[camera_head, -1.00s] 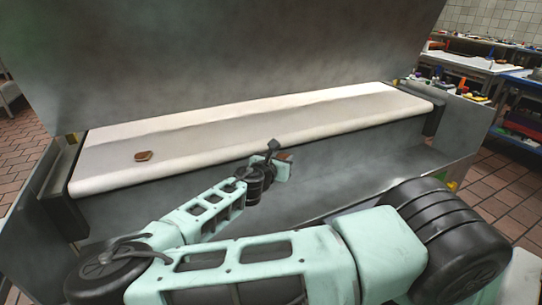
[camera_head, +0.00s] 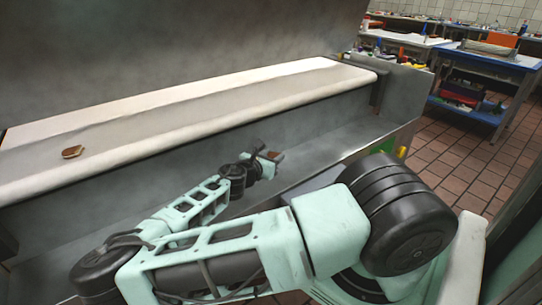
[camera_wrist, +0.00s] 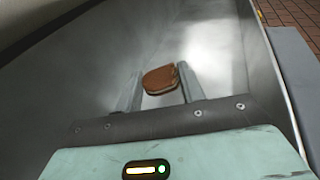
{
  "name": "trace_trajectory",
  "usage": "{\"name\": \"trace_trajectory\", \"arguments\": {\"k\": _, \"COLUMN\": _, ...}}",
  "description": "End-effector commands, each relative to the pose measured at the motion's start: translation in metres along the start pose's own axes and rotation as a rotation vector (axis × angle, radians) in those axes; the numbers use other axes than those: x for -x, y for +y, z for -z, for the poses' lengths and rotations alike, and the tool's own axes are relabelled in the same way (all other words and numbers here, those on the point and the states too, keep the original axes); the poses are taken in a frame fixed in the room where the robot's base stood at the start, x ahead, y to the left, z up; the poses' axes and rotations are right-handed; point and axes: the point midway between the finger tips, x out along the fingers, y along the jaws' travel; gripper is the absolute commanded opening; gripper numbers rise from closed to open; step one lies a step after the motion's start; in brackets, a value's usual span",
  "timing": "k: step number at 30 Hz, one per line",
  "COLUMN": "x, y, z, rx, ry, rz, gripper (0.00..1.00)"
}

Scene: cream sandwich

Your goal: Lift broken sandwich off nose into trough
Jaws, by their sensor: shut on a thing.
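My gripper (camera_head: 271,157) is shut on a brown sandwich piece (camera_wrist: 160,80), which sits between the two fingers in the wrist view. In the head view the held piece shows only as a small brown spot at the fingertips. The gripper is in front of the belt's rounded front edge and over the grey metal trough (camera_head: 318,160). The wrist view shows the trough's bare metal beyond the piece. A second brown sandwich piece (camera_head: 73,152) lies on the white belt (camera_head: 200,108) at the left, apart from my gripper.
A tall grey panel (camera_head: 180,45) stands behind the belt. The trough's metal rim (camera_head: 395,140) runs along its right side, with tiled floor (camera_head: 455,165) beyond. Blue-framed tables (camera_head: 490,65) with clutter stand at the back right.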

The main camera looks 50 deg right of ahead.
Motion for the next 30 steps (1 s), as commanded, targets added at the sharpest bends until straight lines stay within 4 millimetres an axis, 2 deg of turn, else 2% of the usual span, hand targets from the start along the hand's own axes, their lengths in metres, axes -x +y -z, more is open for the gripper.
{"name": "trace_trajectory", "arguments": {"k": 1, "x": -0.002, "y": 0.0, "z": 0.012, "rx": 0.001, "ry": 0.0, "rz": 0.0, "gripper": 0.18}}
{"name": "trace_trajectory", "arguments": {"k": 6, "x": -0.005, "y": 0.0, "z": 0.024, "rx": 0.001, "ry": 0.0, "rz": -0.001, "gripper": 0.18}}
{"name": "trace_trajectory", "arguments": {"k": 15, "x": -0.005, "y": 0.0, "z": 0.024, "rx": 0.001, "ry": 0.0, "rz": -0.001, "gripper": 0.18}}
{"name": "trace_trajectory", "arguments": {"k": 16, "x": -0.005, "y": 0.0, "z": 0.024, "rx": 0.001, "ry": 0.0, "rz": -0.001, "gripper": 0.45}}
{"name": "trace_trajectory", "arguments": {"k": 18, "x": -0.005, "y": 0.0, "z": 0.024, "rx": 0.001, "ry": 0.0, "rz": -0.001, "gripper": 0.64}}
{"name": "trace_trajectory", "arguments": {"k": 26, "x": -0.004, "y": 0.0, "z": 0.024, "rx": 0.001, "ry": 0.0, "rz": -0.001, "gripper": 0.65}}
{"name": "trace_trajectory", "arguments": {"k": 30, "x": 0.003, "y": 0.001, "z": 0.024, "rx": 0.001, "ry": 0.0, "rz": -0.003, "gripper": 0.65}}
